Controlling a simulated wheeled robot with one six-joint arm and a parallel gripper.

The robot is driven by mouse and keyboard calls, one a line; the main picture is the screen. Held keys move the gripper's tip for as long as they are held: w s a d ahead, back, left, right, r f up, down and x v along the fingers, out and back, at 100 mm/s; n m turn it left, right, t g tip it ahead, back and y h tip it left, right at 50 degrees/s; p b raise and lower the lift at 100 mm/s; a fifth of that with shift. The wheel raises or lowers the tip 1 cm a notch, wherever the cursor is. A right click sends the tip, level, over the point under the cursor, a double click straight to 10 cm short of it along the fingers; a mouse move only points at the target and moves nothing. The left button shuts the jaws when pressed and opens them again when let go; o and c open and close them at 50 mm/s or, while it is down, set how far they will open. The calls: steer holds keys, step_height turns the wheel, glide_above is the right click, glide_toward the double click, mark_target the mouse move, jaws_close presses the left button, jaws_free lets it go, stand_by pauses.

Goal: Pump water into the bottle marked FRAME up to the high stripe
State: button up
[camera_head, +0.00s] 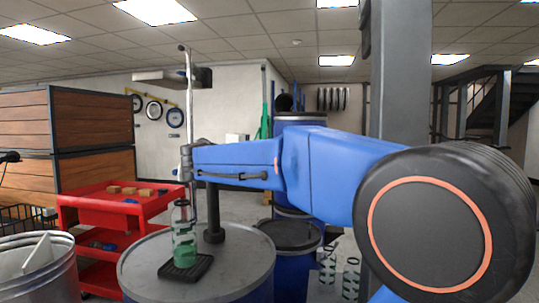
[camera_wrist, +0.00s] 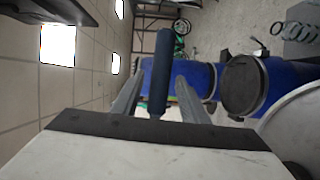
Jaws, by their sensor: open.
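A clear bottle (camera_head: 184,240) with green in its lower part stands upright on a black tray (camera_head: 186,268) on a grey drum top (camera_head: 235,262). I cannot read its marking or make out the high stripe. A dark post (camera_head: 214,215) stands beside it, and a tall thin pipe (camera_head: 190,90) rises behind my arm. My gripper (camera_wrist: 161,78) is open. In the wrist view a dark blue rod-like handle (camera_wrist: 163,50) lies between its fingers; I cannot tell whether they touch it. In the head view my arm hides part of the pump and its spout.
A red cart (camera_head: 110,205) with small blocks stands left of the drum. A metal bin (camera_head: 40,270) is at the near left. Blue drums (camera_head: 290,235) stand behind. More bottles (camera_head: 327,265) show low on the right, near a grey pillar (camera_head: 400,90).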

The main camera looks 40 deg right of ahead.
steer(key=shift+x, duration=1.9)
steer(key=shift+c, duration=0.6)
jaws_close()
